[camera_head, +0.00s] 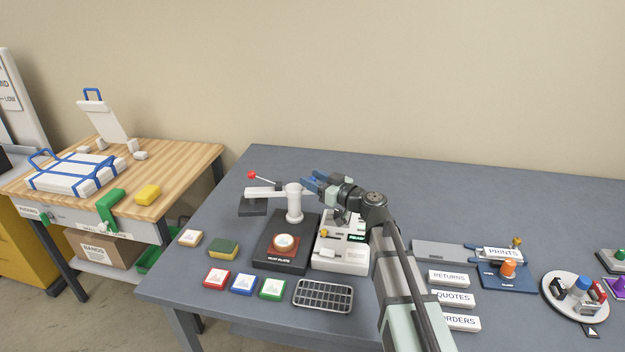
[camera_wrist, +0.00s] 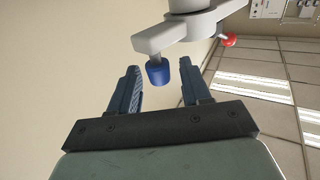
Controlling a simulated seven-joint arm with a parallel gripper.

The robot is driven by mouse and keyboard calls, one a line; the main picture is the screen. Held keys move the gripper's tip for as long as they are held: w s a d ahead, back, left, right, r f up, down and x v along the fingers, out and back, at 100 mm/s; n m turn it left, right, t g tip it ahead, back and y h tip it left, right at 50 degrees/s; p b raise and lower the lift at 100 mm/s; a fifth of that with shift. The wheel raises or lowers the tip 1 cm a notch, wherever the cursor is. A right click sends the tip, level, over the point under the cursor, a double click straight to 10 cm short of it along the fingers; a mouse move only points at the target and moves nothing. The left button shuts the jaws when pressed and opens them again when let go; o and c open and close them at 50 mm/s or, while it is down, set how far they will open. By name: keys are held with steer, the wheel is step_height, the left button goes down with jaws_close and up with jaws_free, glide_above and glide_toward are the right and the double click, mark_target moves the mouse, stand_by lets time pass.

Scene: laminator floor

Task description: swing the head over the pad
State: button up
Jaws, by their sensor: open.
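The press has a white post (camera_head: 294,205) with a white swing arm (camera_head: 265,192) on top. The dark head (camera_head: 252,207) hangs under the arm's left end, off to the back left of the pad. A red ball (camera_head: 251,174) sits on a rod above the arm and also shows in the wrist view (camera_wrist: 229,40). The red-brown pad (camera_head: 272,251) lies on the dark base with a round piece (camera_head: 284,242) on it. My gripper (camera_head: 313,183) is open, right of the post top. In the wrist view, a blue knob (camera_wrist: 159,73) appears between its fingertips, apart from both fingers.
A white machine (camera_head: 340,258) stands right of the base, under my wrist. Signs and a round tray (camera_head: 574,298) are right. The table's back is clear.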

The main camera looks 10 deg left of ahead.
steer(key=shift+w+a, duration=0.2)
steer(key=shift+a, duration=0.15)
jaws_close()
stand_by(0.3)
